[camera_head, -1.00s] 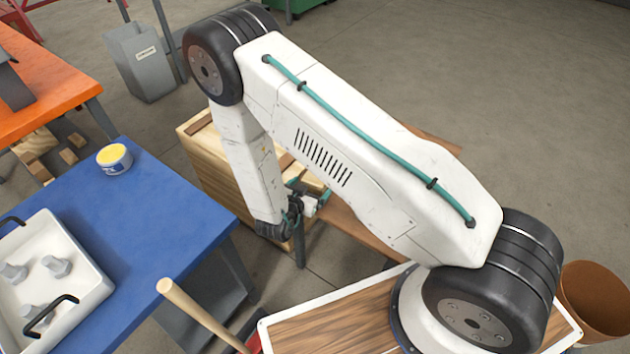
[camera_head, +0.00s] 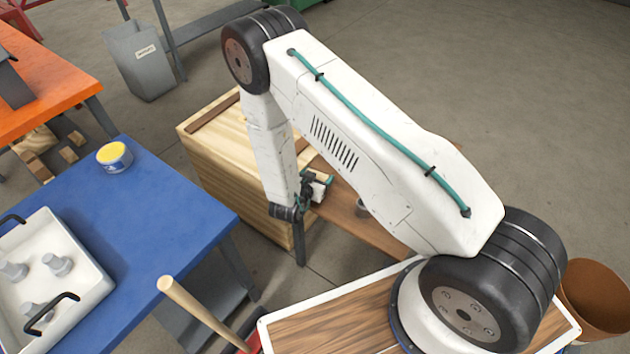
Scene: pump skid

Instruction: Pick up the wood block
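Several small wood blocks lie at the far left, below the edge of the orange table; one loose wood block (camera_head: 68,154) lies a little apart from the others. I cannot tell which block the task means, and I see none clearly by my gripper. My gripper (camera_head: 321,186) is small in view at the end of my arm. It is over or beside a brown wooden bench, next to the right side of a large pale wooden crate. My arm partly covers it, so its fingers and anything between them are unclear.
The wooden crate (camera_head: 215,150) stands left of my arm. The brown bench (camera_head: 345,205) holds a small grey cup (camera_head: 362,207). A blue table (camera_head: 150,210) with a yellow-topped tin (camera_head: 114,157) and white tray (camera_head: 85,295) is at left. Open floor lies at upper right.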

